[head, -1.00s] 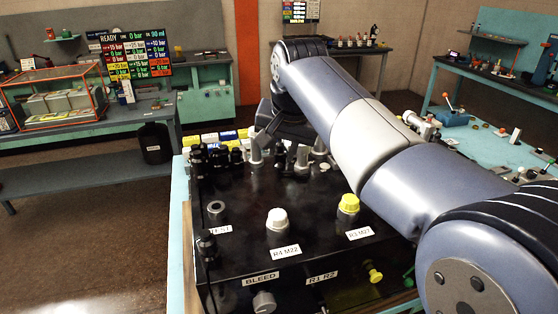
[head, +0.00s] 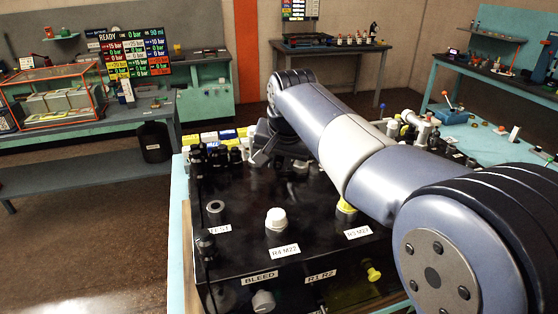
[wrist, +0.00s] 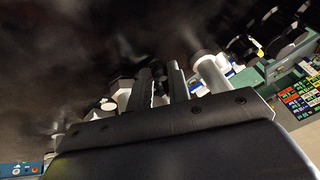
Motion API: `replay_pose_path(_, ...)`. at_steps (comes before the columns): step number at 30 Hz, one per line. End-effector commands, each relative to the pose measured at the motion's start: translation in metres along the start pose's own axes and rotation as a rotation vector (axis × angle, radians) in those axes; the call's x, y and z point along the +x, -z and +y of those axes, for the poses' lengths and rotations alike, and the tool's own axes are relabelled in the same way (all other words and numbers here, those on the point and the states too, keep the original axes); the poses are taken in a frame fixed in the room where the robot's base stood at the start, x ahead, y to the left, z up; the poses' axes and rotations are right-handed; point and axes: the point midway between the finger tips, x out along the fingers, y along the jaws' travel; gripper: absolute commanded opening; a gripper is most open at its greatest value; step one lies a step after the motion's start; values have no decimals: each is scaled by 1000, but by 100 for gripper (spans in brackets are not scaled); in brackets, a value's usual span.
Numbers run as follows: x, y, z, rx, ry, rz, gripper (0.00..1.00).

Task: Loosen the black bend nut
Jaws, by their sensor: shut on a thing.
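My gripper (head: 264,156) is at the far side of the black block (head: 240,190), low over its top, with my arm reaching in from the right. In the wrist view the two jaws (wrist: 161,86) are close together among the fittings, with a dark piece between them. This looks like the black bend nut, but it is mostly hidden by the jaws and blurred. In the head view my own wrist and jaws cover the nut. A pale cylindrical fitting (wrist: 210,73) stands just right of the jaws in the wrist view.
A white-capped port (head: 276,219) and a yellow-capped port (head: 346,206) stand on the block's near part. The TEST port (head: 215,208) is at left. Several black fittings (head: 220,155) line the far left edge. A blue-green bench (head: 480,135) stands at right.

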Motion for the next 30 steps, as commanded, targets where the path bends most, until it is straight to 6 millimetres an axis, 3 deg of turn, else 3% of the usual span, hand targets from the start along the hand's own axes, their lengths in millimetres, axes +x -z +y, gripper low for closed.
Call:
replay_pose_path(14, -3, -3, 2, -69, 30, -14, 0)
replay_pose_path(30, -12, -16, 17, -453, 190, -95, 0)
